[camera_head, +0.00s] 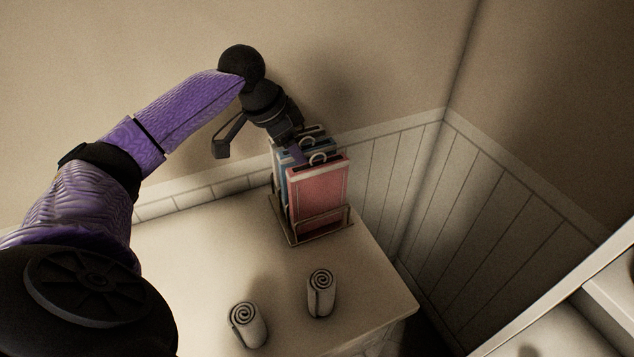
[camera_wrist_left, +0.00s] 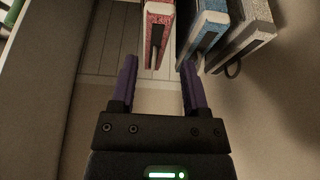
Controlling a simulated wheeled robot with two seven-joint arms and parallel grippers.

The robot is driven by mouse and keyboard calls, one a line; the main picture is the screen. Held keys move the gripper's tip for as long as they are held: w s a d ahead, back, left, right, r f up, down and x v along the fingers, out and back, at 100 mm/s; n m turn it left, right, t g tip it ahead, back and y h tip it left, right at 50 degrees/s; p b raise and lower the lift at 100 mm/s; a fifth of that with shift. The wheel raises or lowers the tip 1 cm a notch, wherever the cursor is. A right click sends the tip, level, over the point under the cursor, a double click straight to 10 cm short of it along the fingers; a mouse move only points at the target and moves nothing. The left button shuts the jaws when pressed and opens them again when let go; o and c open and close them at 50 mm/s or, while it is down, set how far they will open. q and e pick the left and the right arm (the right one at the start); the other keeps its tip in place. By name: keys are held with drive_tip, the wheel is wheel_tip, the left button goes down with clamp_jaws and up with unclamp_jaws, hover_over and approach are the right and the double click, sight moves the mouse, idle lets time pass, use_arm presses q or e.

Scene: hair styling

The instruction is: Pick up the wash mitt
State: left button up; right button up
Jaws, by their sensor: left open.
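The wash mitts stand upright side by side in a small wire rack (camera_head: 322,230) on the counter. A red mitt (camera_head: 318,190) is nearest, with a blue mitt (camera_head: 281,183) and a grey one behind it. In the left wrist view the red mitt (camera_wrist_left: 157,30), blue mitt (camera_wrist_left: 208,32) and grey mitt (camera_wrist_left: 246,30) show in a row beyond the fingers. Each seems to have a hanging loop. My left gripper (camera_head: 258,150) is open at the back left of the rack, and its fingers (camera_wrist_left: 158,66) are empty. My right gripper is not in view.
Two rolled towels (camera_head: 321,292) (camera_head: 246,325) stand on the front part of the counter (camera_head: 190,265). A wall with white panelling (camera_head: 375,185) rises close behind and right of the rack. The counter left of the rack is clear.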

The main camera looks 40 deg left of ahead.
sight(302, 168)
use_arm(q)
drive_tip(key=x, duration=0.2)
drive_tip(key=b+x, duration=0.1)
drive_tip(key=x, duration=0.2)
drive_tip(key=s+x, duration=0.1)
drive_tip(key=x, duration=0.2)
drive_tip(key=shift+f+b, duration=0.15)
drive_tip(key=shift+b, duration=0.25)
drive_tip(key=shift+w, duration=0.2)
drive_tip(key=shift+c, duration=0.7)
clamp_jaws()
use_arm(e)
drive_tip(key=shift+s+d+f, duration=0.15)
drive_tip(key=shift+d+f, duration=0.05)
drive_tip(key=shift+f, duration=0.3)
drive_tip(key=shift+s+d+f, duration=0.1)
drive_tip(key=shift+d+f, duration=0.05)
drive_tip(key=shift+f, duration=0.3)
